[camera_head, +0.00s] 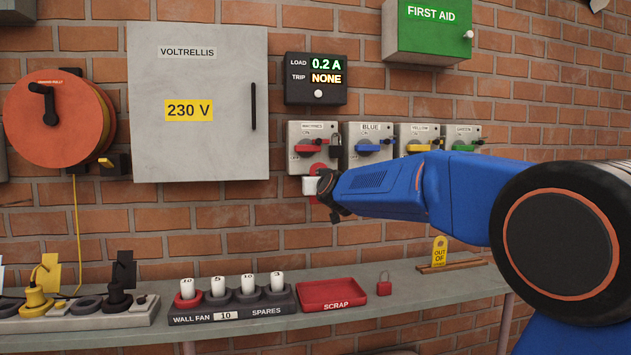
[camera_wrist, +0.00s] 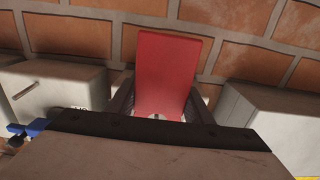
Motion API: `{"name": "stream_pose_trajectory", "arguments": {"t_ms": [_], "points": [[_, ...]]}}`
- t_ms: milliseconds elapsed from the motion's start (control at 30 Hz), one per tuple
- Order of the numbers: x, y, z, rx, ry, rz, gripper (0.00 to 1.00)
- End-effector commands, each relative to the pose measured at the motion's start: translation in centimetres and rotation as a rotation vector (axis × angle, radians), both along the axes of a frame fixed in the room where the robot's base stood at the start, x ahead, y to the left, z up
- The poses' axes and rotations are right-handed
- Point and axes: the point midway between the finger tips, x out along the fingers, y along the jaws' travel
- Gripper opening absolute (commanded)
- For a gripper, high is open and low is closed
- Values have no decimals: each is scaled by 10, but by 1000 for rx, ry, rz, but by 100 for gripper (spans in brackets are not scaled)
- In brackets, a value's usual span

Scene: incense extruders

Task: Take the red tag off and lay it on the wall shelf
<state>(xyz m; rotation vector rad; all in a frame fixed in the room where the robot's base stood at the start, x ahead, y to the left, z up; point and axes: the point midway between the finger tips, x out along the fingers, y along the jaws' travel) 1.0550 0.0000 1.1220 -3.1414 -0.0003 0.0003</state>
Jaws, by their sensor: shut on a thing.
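The red tag (camera_wrist: 170,75) fills the middle of the wrist view, between the two dark fingers of my gripper (camera_wrist: 160,108). In the head view my gripper (camera_head: 325,186) is in front of the wall just below the leftmost switch box (camera_head: 300,133), which has a red handle. Parts of the red tag (camera_head: 318,168) show around the fingers there. My gripper is shut on the tag. Whether the tag still touches the switch is hidden. The grey wall shelf (camera_head: 440,290) runs along the wall below.
Bare shelf lies right of the padlock. More switch boxes (camera_head: 370,143) are to the right.

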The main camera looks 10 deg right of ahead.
Motion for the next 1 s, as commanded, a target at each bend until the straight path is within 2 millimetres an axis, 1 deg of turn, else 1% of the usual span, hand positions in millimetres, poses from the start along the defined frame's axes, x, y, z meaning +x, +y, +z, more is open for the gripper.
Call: {"name": "stream_pose_trajectory", "arguments": {"t_ms": [1000], "points": [[-31, 0, 2, 0, -1, 0, 25]]}}
